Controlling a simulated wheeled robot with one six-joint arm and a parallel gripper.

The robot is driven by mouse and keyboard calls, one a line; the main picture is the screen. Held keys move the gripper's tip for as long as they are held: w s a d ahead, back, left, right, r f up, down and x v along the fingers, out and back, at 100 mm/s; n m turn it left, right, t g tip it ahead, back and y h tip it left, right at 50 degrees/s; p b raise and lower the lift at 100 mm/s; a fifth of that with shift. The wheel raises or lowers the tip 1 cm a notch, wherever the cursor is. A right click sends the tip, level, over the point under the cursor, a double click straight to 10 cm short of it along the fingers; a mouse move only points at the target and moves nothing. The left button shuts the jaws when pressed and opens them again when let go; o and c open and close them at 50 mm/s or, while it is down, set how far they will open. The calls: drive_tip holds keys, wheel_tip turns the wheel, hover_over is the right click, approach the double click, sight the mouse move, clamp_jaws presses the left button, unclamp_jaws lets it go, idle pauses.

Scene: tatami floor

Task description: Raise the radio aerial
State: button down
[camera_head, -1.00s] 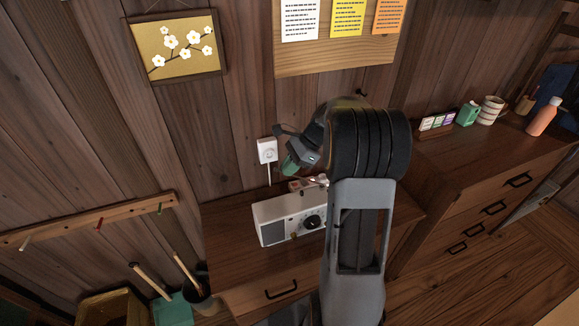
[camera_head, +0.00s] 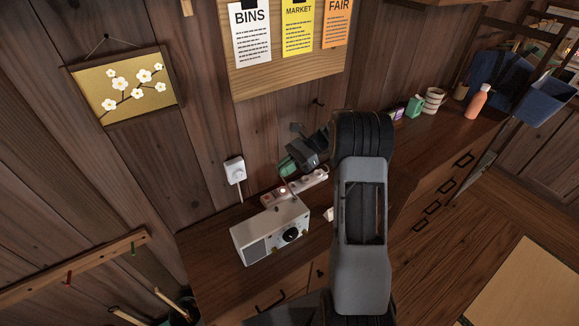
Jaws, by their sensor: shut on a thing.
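The white radio (camera_head: 272,228) stands on the wooden cabinet top, with a grey speaker grille and a dark round dial on its front. My gripper (camera_head: 287,168) is above and behind the radio, close to the wall, with its green-tipped fingers pointing down and left. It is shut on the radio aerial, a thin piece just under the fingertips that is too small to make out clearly. My arm rises at the right of the radio and hides part of the cabinet top.
A white power strip (camera_head: 308,182) lies behind the radio. A wall socket (camera_head: 235,170) with a cord is at left. A peg rail (camera_head: 70,268) is at lower left. A green box (camera_head: 414,107), a striped mug (camera_head: 433,100) and an orange bottle (camera_head: 476,103) stand on the right-hand cabinet.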

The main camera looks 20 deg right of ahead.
idle(0.4)
drive_tip(key=c, duration=1.3)
unclamp_jaws()
drive_tip(key=shift+d, duration=0.15)
drive_tip(key=shift+p+v, duration=2.75)
drive_tip(key=shift+v, duration=4.1)
drive_tip(key=shift+w, duration=0.1)
